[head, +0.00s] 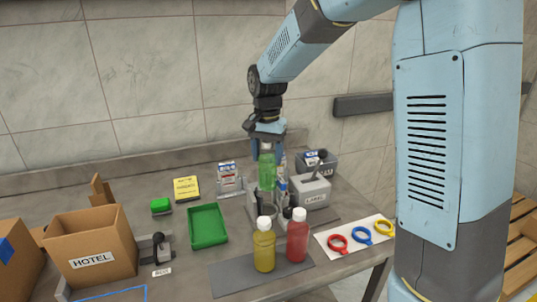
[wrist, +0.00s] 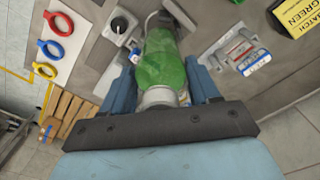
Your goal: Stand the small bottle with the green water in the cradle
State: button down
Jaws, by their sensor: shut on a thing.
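The small bottle with green water (head: 267,170) is held upright in my gripper (head: 267,137) in the head view. In the wrist view the green bottle (wrist: 162,62) lies between the two blue fingers of my gripper (wrist: 163,90), which are shut on its upper part near the pale cap. The cradle seems to be the grey metal fixture (head: 265,205) under and around the bottle's lower end. Whether the bottle's base rests in it is hidden.
A yellow bottle (head: 264,246) and a red bottle (head: 297,236) stand on a dark mat just in front. A green tray (head: 207,227) and a HOTEL carton (head: 90,245) are at left. Coloured rings (head: 361,235) lie at right.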

aim_at(267, 141)
jog(key=shift+f, duration=0.1)
dwell(0.6)
jog(key=shift+f, duration=1.25)
jog(key=shift+f, duration=2)
jog(key=shift+c, duration=0.9)
grip_release()
jog(key=c, duration=0.4)
jog(key=shift+o, duration=0.2)
jog(key=shift+r, duration=0.2)
jog(key=shift+r, duration=5.35)
